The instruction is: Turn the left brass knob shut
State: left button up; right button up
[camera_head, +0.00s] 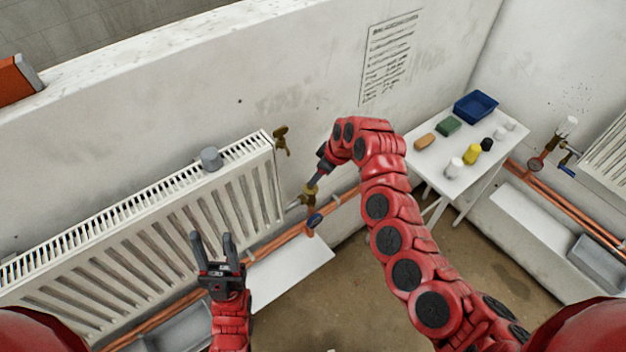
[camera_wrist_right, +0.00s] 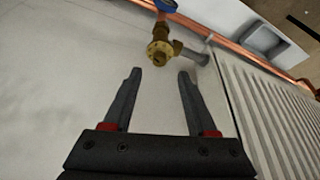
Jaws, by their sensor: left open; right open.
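A brass knob (camera_head: 309,198) sits on the valve at the lower right corner of the left radiator (camera_head: 200,205). In the right wrist view the brass knob (camera_wrist_right: 161,50) is seen end-on, ahead of and between the fingertips. My right gripper (camera_head: 314,184) is at the knob; its open fingers (camera_wrist_right: 158,75) show clearly in the wrist view and appear not to touch it. A second brass fitting (camera_head: 281,140) is at the radiator's top right corner. My left gripper (camera_head: 211,237) is open and empty in front of the radiator.
A blue-handled valve (camera_head: 314,220) is just below the knob on copper pipes (camera_head: 345,198). A grey cap (camera_head: 211,158) sits on the radiator top. A white table (camera_head: 428,163) with several small items and a blue tray (camera_head: 475,106) stands right. Another valve (camera_head: 537,163) is further right.

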jog(key=p+x, duration=0.1)
jog(key=x, duration=0.3)
jog(key=shift+a+f, duration=0.15)
jog(key=shift+f, duration=0.1)
jog(key=shift+w+a+f, duration=0.1)
jog(key=shift+w+f, duration=0.15)
jog(key=shift+f, duration=0.35)
jog(key=shift+c, duration=0.3)
grip_shut()
